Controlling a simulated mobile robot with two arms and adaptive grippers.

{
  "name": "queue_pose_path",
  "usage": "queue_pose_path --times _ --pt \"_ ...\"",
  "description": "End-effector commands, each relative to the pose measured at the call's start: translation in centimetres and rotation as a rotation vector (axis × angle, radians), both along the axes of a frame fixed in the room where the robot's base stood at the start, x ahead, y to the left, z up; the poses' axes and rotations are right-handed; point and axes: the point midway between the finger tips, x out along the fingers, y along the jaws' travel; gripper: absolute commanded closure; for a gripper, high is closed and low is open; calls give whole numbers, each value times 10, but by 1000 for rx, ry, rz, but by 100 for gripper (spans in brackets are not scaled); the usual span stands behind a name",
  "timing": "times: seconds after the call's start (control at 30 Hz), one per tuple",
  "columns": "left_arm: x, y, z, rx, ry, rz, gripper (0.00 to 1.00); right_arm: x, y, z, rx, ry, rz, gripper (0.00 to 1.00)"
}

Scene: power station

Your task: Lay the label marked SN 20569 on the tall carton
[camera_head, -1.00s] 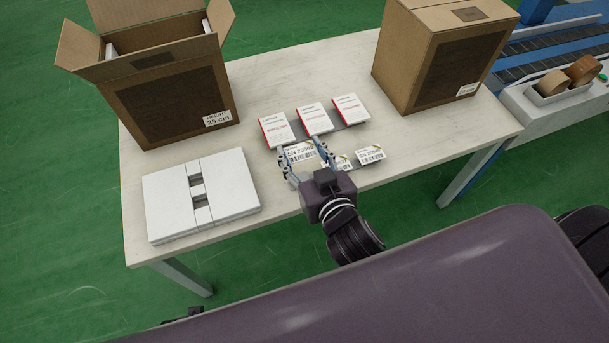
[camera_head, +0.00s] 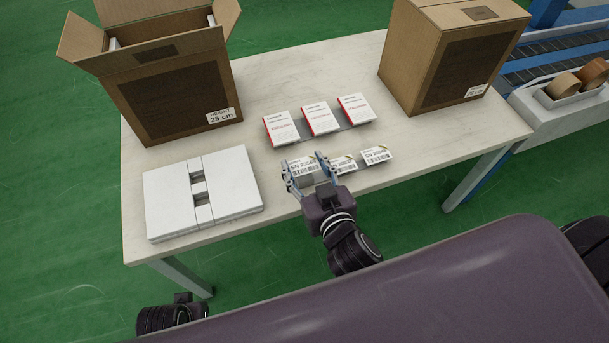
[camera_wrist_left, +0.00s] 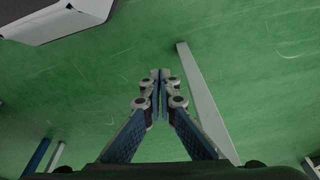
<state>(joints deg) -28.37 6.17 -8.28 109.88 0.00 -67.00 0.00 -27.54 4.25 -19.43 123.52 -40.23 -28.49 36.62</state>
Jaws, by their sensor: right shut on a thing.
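My right gripper (camera_head: 309,171) is shut on a white label (camera_head: 303,166) at the table's near side. The label's print begins SN 2, but the remaining digits are too small to read surely. Two more labels lie to its right, one (camera_head: 343,164) partly beside the gripper and one (camera_head: 376,155) farther right. An open carton (camera_head: 170,98) marked HEIGHT 25 cm stands at the back left. A closed carton (camera_head: 453,62) stands at the back right; its height mark is unreadable. My left gripper (camera_wrist_left: 159,76) is shut and empty over the green floor in the left wrist view.
Three white and red booklets (camera_head: 320,118) lie in a row behind the labels. A white flat piece (camera_head: 235,182) with cut-outs lies at the table's left. A bin with brown tape rolls (camera_head: 564,84) stands at the right. The table (camera_head: 300,72) is bare between the cartons.

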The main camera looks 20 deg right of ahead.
Motion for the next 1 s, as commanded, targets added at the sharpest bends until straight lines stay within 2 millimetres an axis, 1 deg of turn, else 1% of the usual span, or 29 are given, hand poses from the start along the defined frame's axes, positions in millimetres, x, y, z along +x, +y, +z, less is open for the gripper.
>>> queue_pose_path --times 0.07,0.2,0.37,0.57,0.87,0.9,1.0 --pt "2 0 5 0 -6 1 100 0 0 -6 -1 2 0 57" --pt "4 0 25 -1 -17 2 100 0 0 -22 -1 3 0 57" --pt "5 1 47 -1 -27 4 100 0 0 -36 -1 2 -1 57" --pt "4 1 41 -1 -21 4 100 0 0 -39 1 1 0 57" --pt "5 0 44 -2 -25 4 100 0 0 -42 0 1 0 57" --pt "5 0 45 -2 -25 4 100 0 0 -41 0 1 1 46" --pt "4 0 44 -1 -23 4 100 0 0 -41 0 1 0 35"
